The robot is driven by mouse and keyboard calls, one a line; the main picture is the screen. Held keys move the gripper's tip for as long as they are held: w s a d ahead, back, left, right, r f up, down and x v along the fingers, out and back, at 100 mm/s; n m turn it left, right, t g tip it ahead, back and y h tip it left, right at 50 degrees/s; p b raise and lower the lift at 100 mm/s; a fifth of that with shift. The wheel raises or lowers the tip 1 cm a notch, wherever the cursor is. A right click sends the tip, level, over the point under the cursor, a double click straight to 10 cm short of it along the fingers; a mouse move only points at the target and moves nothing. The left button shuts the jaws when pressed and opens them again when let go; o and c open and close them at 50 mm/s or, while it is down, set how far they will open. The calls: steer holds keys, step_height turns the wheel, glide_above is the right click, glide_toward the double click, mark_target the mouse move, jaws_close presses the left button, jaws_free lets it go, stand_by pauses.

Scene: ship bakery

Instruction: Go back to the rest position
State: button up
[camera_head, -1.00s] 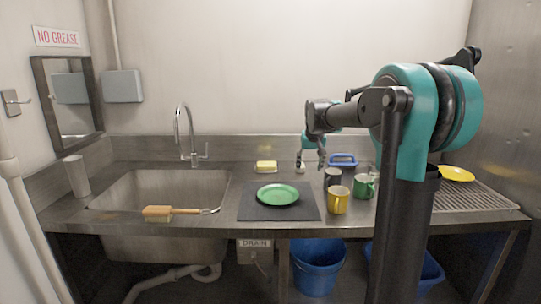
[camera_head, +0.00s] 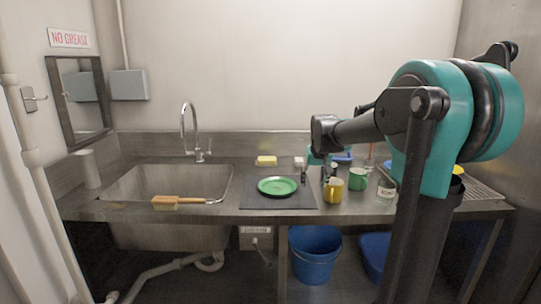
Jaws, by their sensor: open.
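My arm reaches in from the right over the steel counter. My gripper (camera_head: 315,176) hangs low above the counter, behind and right of the green plate (camera_head: 277,186) and behind the yellow mug (camera_head: 333,191). Its dark fingers are apart, and I see nothing held between them. They are small here and partly overlap the mugs, so I cannot tell how high they are.
The plate lies on a dark mat (camera_head: 262,201). A green mug (camera_head: 357,178) and a labelled glass jar (camera_head: 386,190) stand to the right. A brush (camera_head: 178,202) lies along the front of the sink (camera_head: 165,184). A yellow sponge (camera_head: 266,160) lies at the back.

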steer(key=s+d+f, duration=0.1)
steer(key=s+f, duration=0.5)
steer(key=s, duration=0.4)
steer(key=s+d+f, duration=0.1)
steer(key=s+f, duration=0.6)
steer(key=s, duration=0.3)
steer(key=s+f, duration=0.6)
steer(key=s, duration=0.4)
steer(key=shift+d+f, duration=0.25)
steer(key=shift+d, duration=0.15)
steer(key=shift+s, duration=0.1)
